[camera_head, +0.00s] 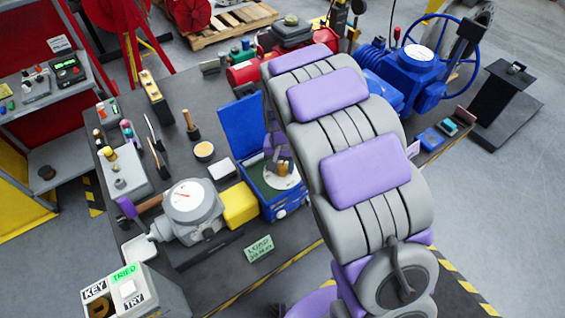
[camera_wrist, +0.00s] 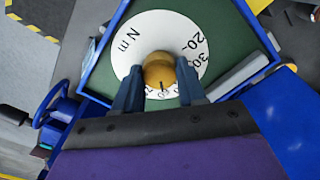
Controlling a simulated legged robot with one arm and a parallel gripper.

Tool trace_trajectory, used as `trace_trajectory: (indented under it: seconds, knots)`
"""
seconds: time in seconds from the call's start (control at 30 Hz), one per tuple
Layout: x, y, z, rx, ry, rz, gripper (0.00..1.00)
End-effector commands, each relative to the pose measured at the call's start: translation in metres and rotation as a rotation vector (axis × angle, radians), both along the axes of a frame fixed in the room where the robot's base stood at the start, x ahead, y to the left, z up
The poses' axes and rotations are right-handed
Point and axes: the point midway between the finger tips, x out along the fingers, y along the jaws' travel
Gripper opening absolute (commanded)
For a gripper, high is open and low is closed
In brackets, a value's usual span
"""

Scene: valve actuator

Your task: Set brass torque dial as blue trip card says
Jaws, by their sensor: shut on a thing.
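The brass torque dial (camera_wrist: 158,70) is a round brass knob on a white scale disc (camera_wrist: 125,32) marked "N m", 20 and 30; other numbers are partly covered. The disc sits in an open blue case with a green panel, and also shows in the head view (camera_head: 284,183). My gripper (camera_wrist: 158,78) is shut on the brass knob, one finger on each side. In the head view my arm hides part of the case. I cannot make out a blue trip card with readable text in either view.
The blue case's lid (camera_head: 243,124) stands open. A green card (camera_head: 258,248) reading "LOAD", its lower line unclear, lies in front. A yellow block (camera_head: 239,205) and a grey gauge (camera_head: 193,203) stand left of the case. A blue valve actuator (camera_head: 412,72) with a handwheel stands behind right.

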Motion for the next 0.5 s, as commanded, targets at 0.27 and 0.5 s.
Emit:
trace_trajectory:
  seconds: [0.27,0.5]
  knots:
    - [0.0023,0.0008,0.0018,0.002,-0.008,-0.071,0.10]
    - [0.0023,0.0009,0.0016,0.003,-0.008,-0.082,0.10]
